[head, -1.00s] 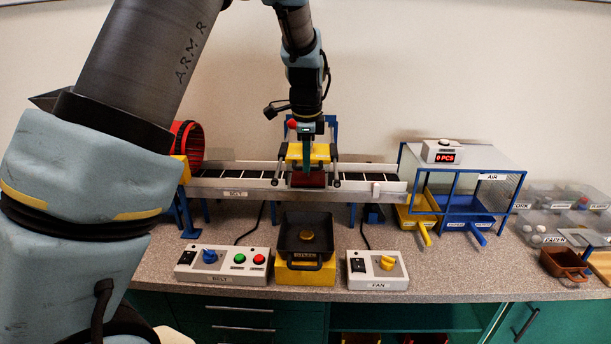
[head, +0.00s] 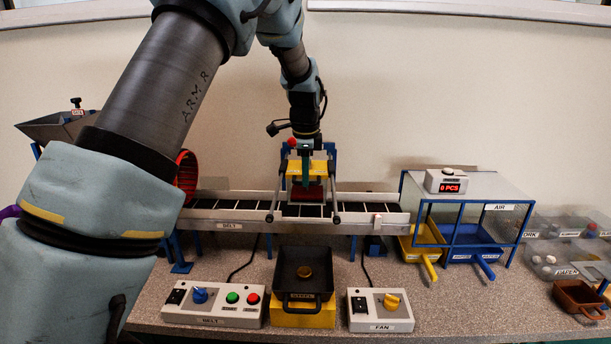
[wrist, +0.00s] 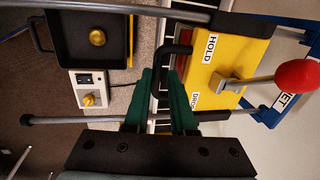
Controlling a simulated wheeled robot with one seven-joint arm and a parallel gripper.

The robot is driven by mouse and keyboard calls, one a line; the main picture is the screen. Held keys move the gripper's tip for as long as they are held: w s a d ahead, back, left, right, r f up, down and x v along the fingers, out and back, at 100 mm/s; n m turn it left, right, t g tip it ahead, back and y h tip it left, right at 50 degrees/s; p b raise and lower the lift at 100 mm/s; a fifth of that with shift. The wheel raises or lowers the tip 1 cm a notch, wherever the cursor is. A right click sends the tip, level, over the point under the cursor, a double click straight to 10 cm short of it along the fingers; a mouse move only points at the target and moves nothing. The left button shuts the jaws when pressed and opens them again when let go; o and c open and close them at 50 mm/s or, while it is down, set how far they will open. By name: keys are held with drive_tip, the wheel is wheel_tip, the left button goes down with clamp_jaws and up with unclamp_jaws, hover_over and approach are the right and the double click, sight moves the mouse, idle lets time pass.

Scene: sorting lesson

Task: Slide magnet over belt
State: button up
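The magnet carriage, a yellow block (head: 306,169) with a red underside (head: 306,191) and grey rods (head: 272,190), straddles the conveyor belt (head: 240,205) near its middle. In the wrist view the yellow block (wrist: 232,62) carries HOLD and DROP labels and a lever with a red knob (wrist: 297,74). A black bar handle (wrist: 176,49) sticks out of the block. My gripper (wrist: 162,75) has its green fingers on either side of this handle, with a small gap visible. In the head view my gripper (head: 305,172) stands in front of the carriage.
A black pan (head: 303,270) on a yellow stand sits before the belt, between the belt control box (head: 213,304) and the fan box (head: 380,310). A blue-framed air box (head: 465,220) with yellow and blue trays stands right. A red ring (head: 187,178) is at the belt's left end.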

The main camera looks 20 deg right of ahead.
drive_tip(key=o, duration=0.4)
drive_tip(key=shift+w, duration=0.1)
drive_tip(key=r+b, duration=0.1)
drive_tip(key=r, duration=0.2)
drive_tip(key=s+r, duration=0.1)
drive_tip(key=r, duration=0.3)
drive_tip(key=r+b, duration=0.1)
drive_tip(key=r, duration=0.2)
drive_tip(key=shift+s+a+r+b, duration=0.3)
drive_tip(key=shift+s+a+b, duration=0.05)
drive_tip(key=shift+s, duration=0.05)
drive_tip(key=s+a+f+n, duration=0.1)
drive_tip(key=a+f+n, duration=0.3)
drive_tip(key=a, duration=0.5)
drive_tip(key=a+f+n, duration=0.2)
drive_tip(key=a+n, duration=0.4)
drive_tip(key=a, duration=0.4)
drive_tip(key=s+a+f+n, duration=0.2)
drive_tip(key=s+a+n, duration=0.2)
drive_tip(key=s+a, duration=0.1)
drive_tip(key=s+a+f+n, duration=0.3)
drive_tip(key=s+a, duration=0.2)
drive_tip(key=a, duration=0.1)
drive_tip(key=s+a+f+n, duration=0.2)
drive_tip(key=s+a+n, duration=0.2)
drive_tip(key=a, duration=0.1)
drive_tip(key=shift+s+a+f+n+y, duration=0.3)
drive_tip(key=shift+s+a, duration=0.1)
